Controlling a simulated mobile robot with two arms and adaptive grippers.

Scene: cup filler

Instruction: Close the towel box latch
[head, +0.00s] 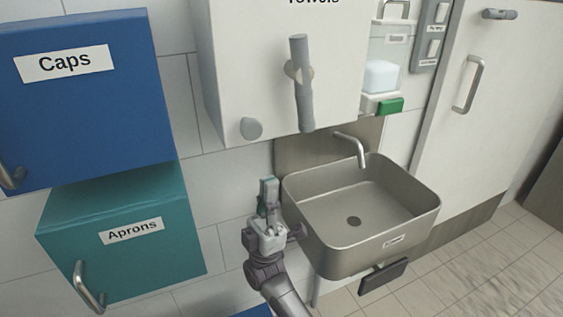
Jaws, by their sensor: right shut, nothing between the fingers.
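The white towel box (235,60) hangs on the wall at the top centre, its "Towels" label cut by the upper edge of the view. Its latch (305,105) is a grey bar on the front face, standing nearly upright on a pivot. A round grey knob (251,129) sits at the lower left of the same face. My right gripper (269,185) is shut and empty, pointing up, below the box and beside the sink's left side. It is apart from the latch. My left gripper is not in view.
A metal sink (330,222) with a tap (352,146) stands right of my gripper. The blue Caps box (95,120) and teal Aprons box (160,260) are at the left. A soap dispenser (380,76) hangs right of the towel box. A white door (500,110) is farther right.

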